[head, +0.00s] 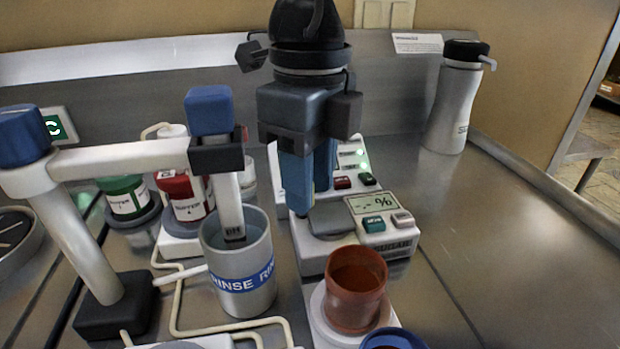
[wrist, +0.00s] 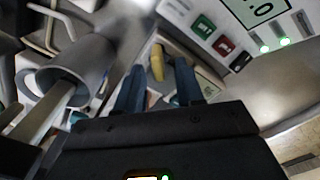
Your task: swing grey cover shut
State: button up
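The small white SUGAR meter (head: 365,240) stands in the middle of the bench in the head view. A flat grey plate, which looks like the grey cover (head: 331,217), lies at its left, beside the display; its exact angle is unclear. My gripper (head: 308,200) points down just over the meter, its blue fingers close to the cover's left and back edges. I cannot tell whether they touch it. In the wrist view my gripper (wrist: 157,88) shows two blue fingers apart, with a yellowish tab between or beyond them.
A grey RINSE cup (head: 240,265) and a white-armed stand (head: 120,160) are on the left. A brown cup (head: 355,288) stands in front of the meter. Another meter with green lights is behind. A steel bottle (head: 455,100) stands back right; the right bench is clear.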

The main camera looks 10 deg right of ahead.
notch_tip(320, 180, up, 7)
jog(key=shift+r, duration=0.1)
dwell(0.5)
